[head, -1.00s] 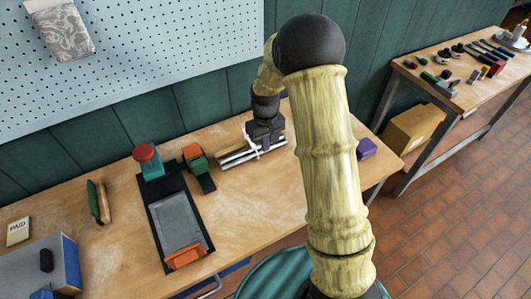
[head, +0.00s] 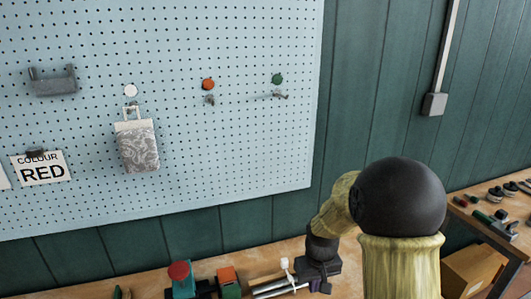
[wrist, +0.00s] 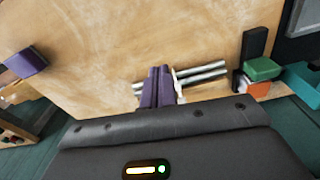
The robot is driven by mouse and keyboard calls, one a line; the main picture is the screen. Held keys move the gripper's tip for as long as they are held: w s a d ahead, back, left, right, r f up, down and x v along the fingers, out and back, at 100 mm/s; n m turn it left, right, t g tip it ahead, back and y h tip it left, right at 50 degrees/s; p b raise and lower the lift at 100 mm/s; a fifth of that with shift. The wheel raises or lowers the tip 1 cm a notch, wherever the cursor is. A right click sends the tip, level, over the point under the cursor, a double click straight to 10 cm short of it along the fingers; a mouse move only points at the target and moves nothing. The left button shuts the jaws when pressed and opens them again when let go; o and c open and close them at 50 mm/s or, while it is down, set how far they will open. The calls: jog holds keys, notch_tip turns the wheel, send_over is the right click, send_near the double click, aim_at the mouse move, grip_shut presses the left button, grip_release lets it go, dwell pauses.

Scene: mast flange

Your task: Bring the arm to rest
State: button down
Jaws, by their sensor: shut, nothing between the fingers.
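My arm rises at the lower right of the head view, bent over the bench. The dark body of my gripper shows low in the head view, its fingertips hidden. In the wrist view its two purple fingers (wrist: 158,86) are together, with nothing between them, and point over the wooden bench top (wrist: 165,35). Two metal rods (wrist: 207,74) lie beside and behind the fingers; I cannot tell if they touch. The rods also show at the bottom edge of the head view (head: 268,288), near a small white piece (head: 285,265).
A green block (wrist: 262,69) and a purple block (wrist: 25,62) sit on the bench. A red-topped teal item (head: 181,280) stands left of the rods. The pegboard (head: 230,140) behind holds a patterned bag (head: 137,147), hooks and a RED card (head: 41,168). A second bench (head: 500,225) is at right.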

jog(key=s+d+r+m+t, duration=0.1)
jog(key=s+r, duration=0.1)
jog(key=s, duration=0.5)
jog(key=s+d+r+m, duration=0.1)
jog(key=s+r, duration=0.1)
jog(key=s, duration=0.5)
jog(key=shift+r+t, duration=0.4)
dwell(0.4)
